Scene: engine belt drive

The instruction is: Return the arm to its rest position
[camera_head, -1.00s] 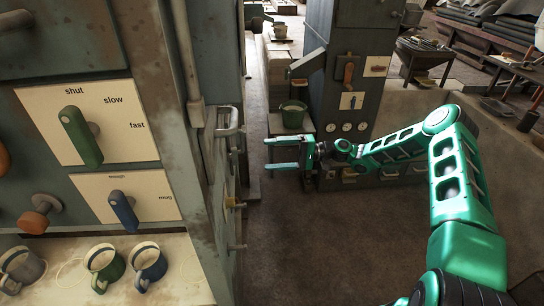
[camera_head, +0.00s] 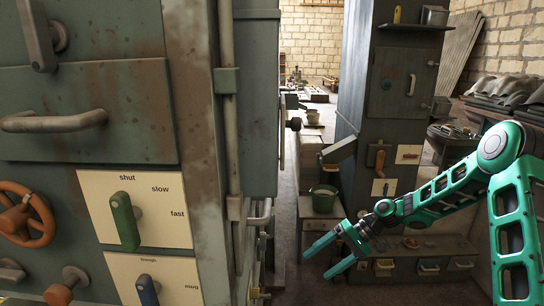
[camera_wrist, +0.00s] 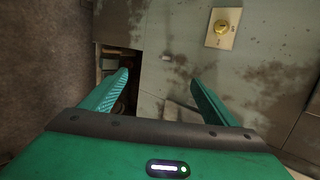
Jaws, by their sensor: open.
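My gripper (camera_head: 332,257) is at the end of my green arm, to the right of the near cabinet in the head view. Its two green fingers point left and down, spread apart, with nothing between them. In the wrist view my gripper (camera_wrist: 160,90) is also open and empty. The fingers look clear of the panel. My arm is bent, its upper part at the right edge of the head view.
The near cabinet (camera_head: 90,95) fills the left, with a green lever (camera_head: 125,221), a blue lever (camera_head: 147,290) and an orange wheel (camera_head: 25,214). A dark cabinet (camera_head: 390,100) stands behind my arm. Floor shows between the cabinets.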

